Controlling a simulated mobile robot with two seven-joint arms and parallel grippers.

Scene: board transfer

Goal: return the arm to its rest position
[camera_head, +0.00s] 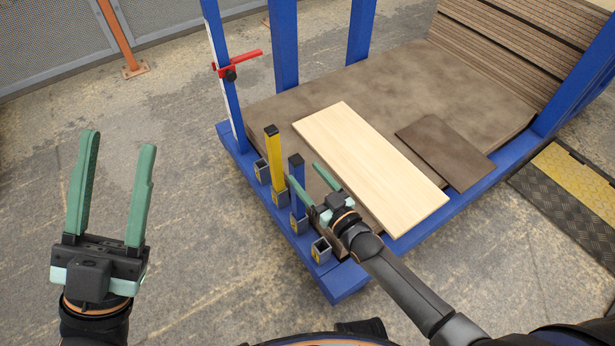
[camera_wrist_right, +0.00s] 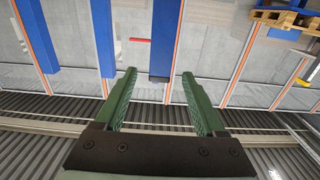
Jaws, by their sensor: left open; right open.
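My left gripper (camera_head: 110,195) is open and empty, raised over the bare floor at the left of the head view. My right gripper (camera_head: 308,180) is open near the front edge of the blue rack (camera_head: 330,285), close to the short blue post and the light board. In the right wrist view its two green fingers (camera_wrist_right: 160,95) are apart with nothing between them. The light wooden board (camera_head: 370,165) lies flat on the brown deck. A smaller dark brown board (camera_head: 445,152) lies to its right.
A yellow post (camera_head: 275,160) and a short blue post (camera_head: 297,185) stand in sockets at the rack's front edge. Tall blue uprights (camera_head: 284,45) rise behind. Stacked brown boards (camera_head: 520,45) are at the back right. A red clamp (camera_head: 237,63) sits on one upright. Floor at left is clear.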

